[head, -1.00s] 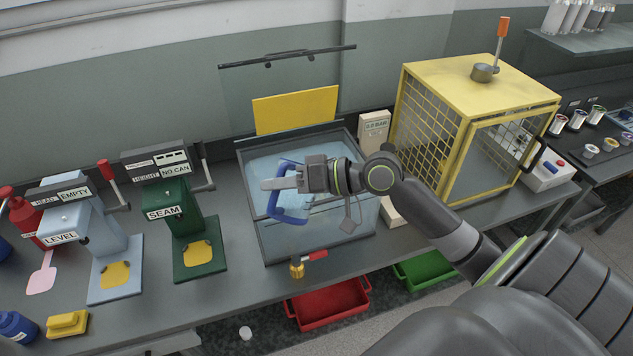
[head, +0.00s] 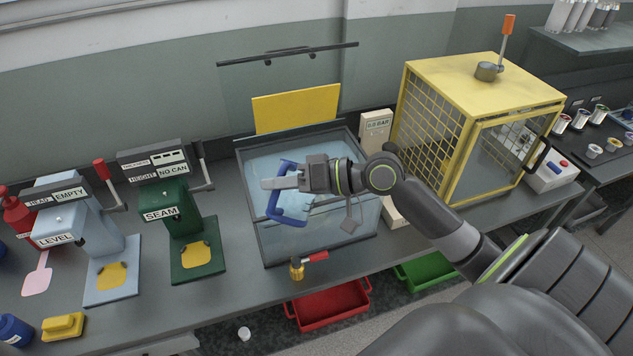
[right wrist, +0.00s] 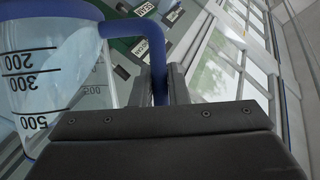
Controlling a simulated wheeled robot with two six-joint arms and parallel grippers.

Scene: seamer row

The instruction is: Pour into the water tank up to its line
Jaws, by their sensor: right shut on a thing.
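The water tank (head: 320,246) is a clear-walled box on the bench, with pale blue water inside. A clear measuring jug with blue trim (head: 291,221) is held over the tank. My right gripper (head: 284,183) is shut on its blue handle. In the right wrist view the jug (right wrist: 45,85) shows black marks 200, 300 and 500, and the blue handle (right wrist: 157,65) runs between the fingers. I cannot tell how much the jug holds or whether it is pouring. The tank's line is not clear to me. My left gripper is not in view.
A green seamer (head: 180,225) and a pale blue levelling station (head: 95,250) stand left of the tank. A yellow mesh cage (head: 430,120) stands to the right. A brass valve with a red handle (head: 297,271) is at the tank's front. A red tray (head: 330,305) lies below.

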